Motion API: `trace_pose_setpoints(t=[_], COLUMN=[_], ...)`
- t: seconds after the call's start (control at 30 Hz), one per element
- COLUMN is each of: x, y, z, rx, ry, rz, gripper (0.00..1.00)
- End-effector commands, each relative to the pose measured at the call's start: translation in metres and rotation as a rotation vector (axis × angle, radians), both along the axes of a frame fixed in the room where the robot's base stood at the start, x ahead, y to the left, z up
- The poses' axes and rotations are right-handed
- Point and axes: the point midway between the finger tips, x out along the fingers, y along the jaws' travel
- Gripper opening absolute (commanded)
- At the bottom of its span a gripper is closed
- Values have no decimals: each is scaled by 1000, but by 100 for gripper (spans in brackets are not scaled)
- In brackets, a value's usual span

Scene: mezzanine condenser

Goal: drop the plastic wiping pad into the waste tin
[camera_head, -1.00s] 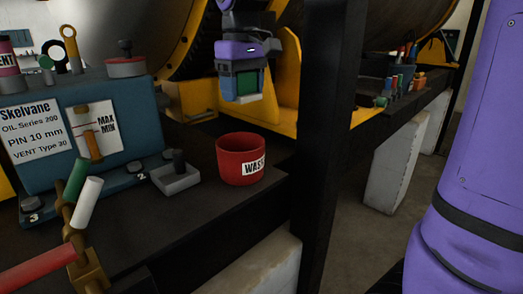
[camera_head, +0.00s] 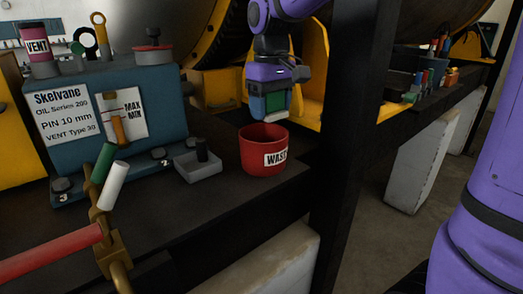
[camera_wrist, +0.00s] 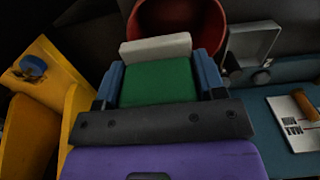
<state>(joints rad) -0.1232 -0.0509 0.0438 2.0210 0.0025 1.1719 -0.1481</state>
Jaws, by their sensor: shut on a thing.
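The red waste tin (camera_head: 259,157), with a white "WASTE" label, stands upright on the dark bench. My gripper (camera_head: 270,106) points down just above the tin's rim in the head view. It is shut on the wiping pad, green with a pale edge (camera_wrist: 160,82), between the blue fingers. The pad also shows in the head view (camera_head: 274,101). In the wrist view, the tin (camera_wrist: 220,28) opens just beyond the pad, partly hidden by it. The pad looks close to the tin's opening, but I cannot tell if it touches the rim.
A small grey tray (camera_head: 199,168) with a dark knob sits left of the tin. The blue Skelvane box (camera_head: 80,150) stands further left. A black post (camera_head: 352,150) rises to the right. A red-handled lever (camera_head: 50,252) crosses the front left.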

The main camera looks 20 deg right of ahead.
Motion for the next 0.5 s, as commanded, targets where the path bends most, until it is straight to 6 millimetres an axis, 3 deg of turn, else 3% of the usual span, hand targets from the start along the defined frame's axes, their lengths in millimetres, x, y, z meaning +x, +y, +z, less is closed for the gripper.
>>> trace_pose_setpoints(t=[0.1,0.13,0.23,0.5], x=[0,0,0,0], y=[0,0,0,0], z=[0,0,0,2], rx=[0,0,0,0], ry=[0,0,0,-1], rz=[0,0,0,0], gripper=[41,70,93,93])
